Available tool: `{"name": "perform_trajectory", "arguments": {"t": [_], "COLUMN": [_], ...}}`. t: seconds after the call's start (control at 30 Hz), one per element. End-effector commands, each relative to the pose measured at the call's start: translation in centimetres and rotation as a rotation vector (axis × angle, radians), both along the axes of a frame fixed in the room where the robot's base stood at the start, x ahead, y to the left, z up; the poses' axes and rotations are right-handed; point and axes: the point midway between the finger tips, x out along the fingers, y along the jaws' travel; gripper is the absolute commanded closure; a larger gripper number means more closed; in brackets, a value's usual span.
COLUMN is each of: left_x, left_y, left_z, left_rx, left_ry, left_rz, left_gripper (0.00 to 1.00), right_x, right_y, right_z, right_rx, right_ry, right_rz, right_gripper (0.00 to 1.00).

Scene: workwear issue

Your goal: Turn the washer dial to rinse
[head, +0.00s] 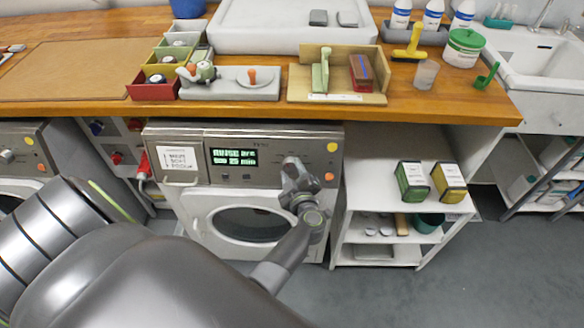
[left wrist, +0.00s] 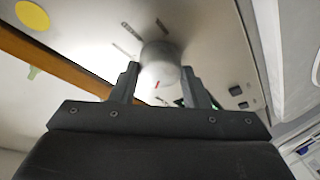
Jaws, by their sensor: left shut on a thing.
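The washer (head: 190,205) stands under the wooden counter, with a round door window (head: 250,224) in its front. Its display (head: 232,157) is lit with green text; the top word looks like RINSE, and a lower line ends in "25 min". My left gripper (head: 294,170) is at the right part of the control panel and hides the dial in the head view. In the left wrist view, the pale round dial (left wrist: 160,62) is between the two fingers of my left gripper (left wrist: 161,76), which is shut on it. A short red mark shows on the dial's edge. My right gripper is out of view.
A white shelf unit (head: 385,200) with green and yellow boxes stands right of the washer. Bins, trays and bottles line the wooden counter (head: 470,108) above. Another machine (head: 22,150) is at the left edge. Grey floor is open at the lower right.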

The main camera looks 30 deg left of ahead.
Motion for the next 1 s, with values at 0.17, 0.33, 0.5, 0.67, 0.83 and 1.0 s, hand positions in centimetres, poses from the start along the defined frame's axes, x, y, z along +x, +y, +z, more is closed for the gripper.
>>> {"name": "perform_trajectory", "arguments": {"t": [0.17,0.33,0.5,0.67,0.83,1.0], "left_x": [0.04,0.03,0.02,0.02,0.03,0.03], "left_y": [-0.05,-0.04,-0.02,-0.02,-0.02,-0.02], "left_z": [0.16,0.1,0.03,0.0,-0.01,0.01], "left_rx": [-0.073,-0.114,-0.13,-0.132,-0.131,-0.131], "left_ry": [-0.042,-0.068,-0.078,-0.079,-0.078,-0.078], "left_rz": [0.026,0.042,0.049,0.05,0.049,0.049], "left_gripper": [0.81,0.81,0.81,0.81,0.81,0.4], "right_x": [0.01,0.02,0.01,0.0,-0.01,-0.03], "right_y": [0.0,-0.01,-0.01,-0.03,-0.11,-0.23], "right_z": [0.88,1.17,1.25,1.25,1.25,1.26], "right_rx": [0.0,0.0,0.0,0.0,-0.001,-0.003], "right_ry": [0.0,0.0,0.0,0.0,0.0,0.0], "right_rz": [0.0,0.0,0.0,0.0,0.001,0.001], "right_gripper": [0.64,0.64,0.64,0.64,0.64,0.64]}}
